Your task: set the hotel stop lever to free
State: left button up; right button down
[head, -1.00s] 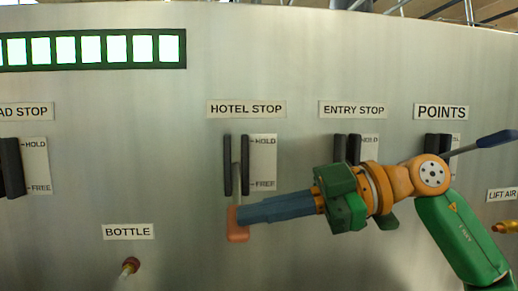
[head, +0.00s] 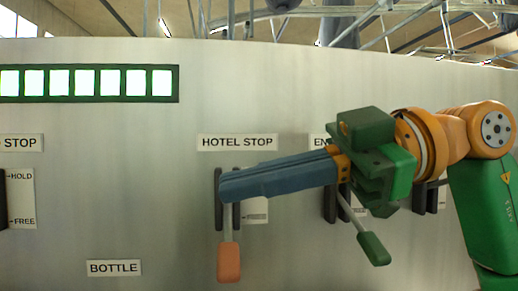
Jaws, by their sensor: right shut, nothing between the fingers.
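The hotel stop lever (head: 229,262) has an orange handle on a grey rod and hangs down below its dark slot (head: 219,212) under the HOTEL STOP label (head: 237,142). Its handle sits lower than the bottom of the scale plate (head: 256,212), whose HOLD and FREE marks are mostly hidden behind my fingers. My right gripper (head: 222,188) is shut and empty, its blue-grey fingers pointing left across the slot, above the orange handle. Whether the fingertips touch the rod I cannot tell. My left gripper is not in view.
A green-handled lever (head: 374,248) hangs under the partly hidden entry stop label, close below my right gripper. The BOTTLE label (head: 114,268) is at lower left. A row of lit windows (head: 88,83) runs along the upper left.

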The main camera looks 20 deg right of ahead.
jog(key=s+a+r, duration=0.2)
jog(key=s, duration=0.4)
jog(key=shift+r, duration=0.4)
